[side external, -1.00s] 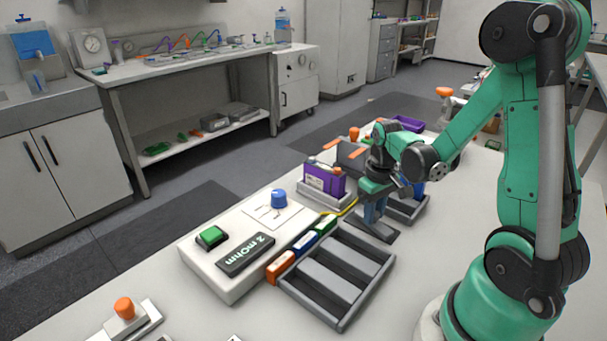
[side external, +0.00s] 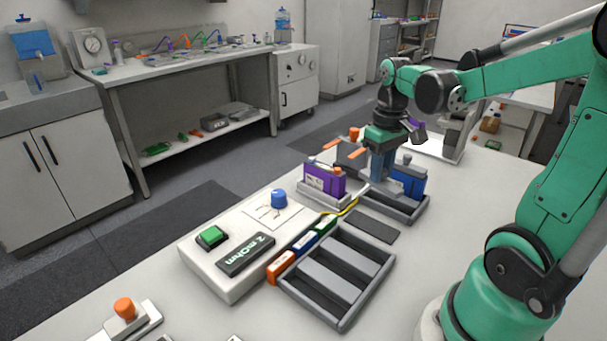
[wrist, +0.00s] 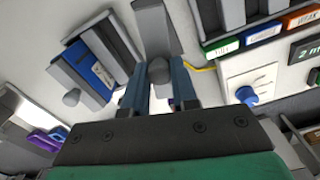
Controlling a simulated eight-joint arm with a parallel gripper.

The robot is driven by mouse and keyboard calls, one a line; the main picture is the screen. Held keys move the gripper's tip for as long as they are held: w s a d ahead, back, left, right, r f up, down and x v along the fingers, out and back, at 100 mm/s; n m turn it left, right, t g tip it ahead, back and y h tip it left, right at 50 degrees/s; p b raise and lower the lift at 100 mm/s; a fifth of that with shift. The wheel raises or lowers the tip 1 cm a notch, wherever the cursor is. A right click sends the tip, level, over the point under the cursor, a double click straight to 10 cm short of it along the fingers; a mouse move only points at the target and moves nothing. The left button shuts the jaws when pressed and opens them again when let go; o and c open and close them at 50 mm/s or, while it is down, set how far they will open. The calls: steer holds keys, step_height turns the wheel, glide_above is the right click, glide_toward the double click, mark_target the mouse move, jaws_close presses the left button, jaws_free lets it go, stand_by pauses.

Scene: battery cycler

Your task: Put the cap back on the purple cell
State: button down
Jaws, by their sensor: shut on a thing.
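The purple cell (side external: 323,182) stands upright in a grey holder, left of my gripper in the side view. Small pieces show on its top, grey at the left and orange at the right. My gripper (side external: 380,180) points down above the bench between the purple cell and a blue cell (side external: 407,183). In the wrist view, my gripper (wrist: 160,88) has its blue fingers shut on a small grey rounded piece, apparently the cap (wrist: 159,70). The side view does not show this piece clearly.
The blue cell stands in a grey tray (side external: 408,214) close to my gripper. A dark mat (side external: 372,226) lies bare in front. A yellow wire runs near the meter box (side external: 222,283). A slotted rack (side external: 337,275) stands in front of the mat.

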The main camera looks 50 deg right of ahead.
step_height(320, 180, up, 9)
steer(key=shift+r, duration=0.1)
steer(key=shift+w+r, duration=0.1)
steer(key=shift+r, duration=0.15)
steer(key=w+d+f+n, duration=0.1)
steer(key=w+f+n, duration=0.1)
steer(key=w, duration=0.5)
steer(key=w+d+f+n, duration=0.1)
steer(key=w+f, duration=0.2)
steer(key=w, duration=0.4)
steer(key=shift+s+a+f, duration=0.15)
steer(key=shift+f, duration=1.15)
steer(key=shift+s+a+f, duration=0.1)
steer(key=shift+f, duration=1.15)
steer(key=shift+f, duration=0.6)
steer(key=shift+c, duration=0.6)
jaws_free()
